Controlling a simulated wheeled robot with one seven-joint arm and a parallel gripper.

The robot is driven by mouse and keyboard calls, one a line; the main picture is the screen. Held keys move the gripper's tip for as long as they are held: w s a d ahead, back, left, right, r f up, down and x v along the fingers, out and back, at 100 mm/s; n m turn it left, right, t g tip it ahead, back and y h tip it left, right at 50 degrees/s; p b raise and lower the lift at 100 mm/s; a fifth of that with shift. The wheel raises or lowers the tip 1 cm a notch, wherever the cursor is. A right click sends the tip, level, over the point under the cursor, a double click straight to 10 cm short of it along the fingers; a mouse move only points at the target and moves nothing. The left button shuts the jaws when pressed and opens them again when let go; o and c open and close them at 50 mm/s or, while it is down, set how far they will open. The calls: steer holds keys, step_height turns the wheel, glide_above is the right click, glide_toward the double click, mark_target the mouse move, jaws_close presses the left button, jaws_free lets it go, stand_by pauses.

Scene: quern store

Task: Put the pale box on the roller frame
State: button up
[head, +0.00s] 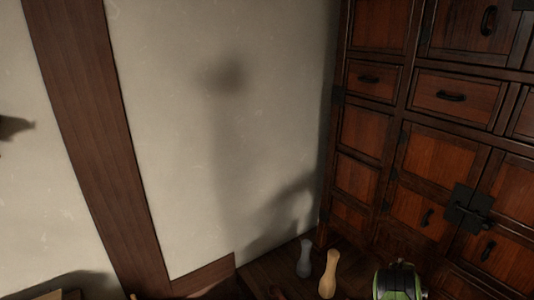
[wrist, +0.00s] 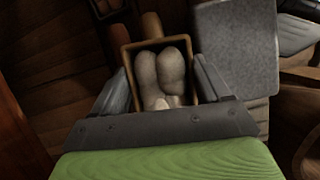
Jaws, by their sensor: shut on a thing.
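In the wrist view my gripper (wrist: 163,95) has its two grey fingers on either side of a small open box (wrist: 127,62) with a brown rim. It is shut on this box. Two pale, rounded things (wrist: 158,70) lie inside it. The box's outer walls are mostly hidden, so I cannot tell whether it is the pale box. I cannot make out the roller frame for certain in either view.
A flat grey panel (wrist: 235,45) lies right of the held box. In the head view a wooden cabinet (head: 455,120) stands at right against a pale wall (head: 215,130). A grey pin-shaped thing (head: 305,258) and a tan one (head: 328,275) stand near its foot.

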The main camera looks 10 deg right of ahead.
steer(key=r+p, duration=0.1)
steer(key=r, duration=0.2)
steer(key=r+p, duration=0.1)
steer(key=r, duration=0.2)
steer(key=shift+w+a, duration=0.15)
steer(key=shift+a, duration=0.05)
steer(key=w+a+r+m+y+b, duration=0.1)
steer(key=w+a+r, duration=0.15)
steer(key=a, duration=0.55)
steer(key=w+a+r+m+b, duration=0.1)
steer(key=w+a+r, duration=0.1)
steer(key=w+a, duration=0.35)
steer(key=s+a+r+m+b, duration=0.1)
steer(key=a+r, duration=0.2)
steer(key=a, duration=0.7)
steer(key=s+a+r+m+b, duration=0.15)
steer(key=a+r, duration=0.25)
steer(key=a, duration=0.6)
steer(key=shift+y, duration=0.3)
steer(key=r+p, duration=0.1)
steer(key=p, duration=0.3)
steer(key=s+r+p, duration=0.1)
steer(key=r+p, duration=0.1)
steer(key=p, duration=0.3)
steer(key=s+r+p, duration=0.1)
steer(key=p, duration=0.4)
steer(key=shift+d+r, duration=0.15)
steer(key=shift+r, duration=0.05)
steer(key=shift+f, duration=0.2)
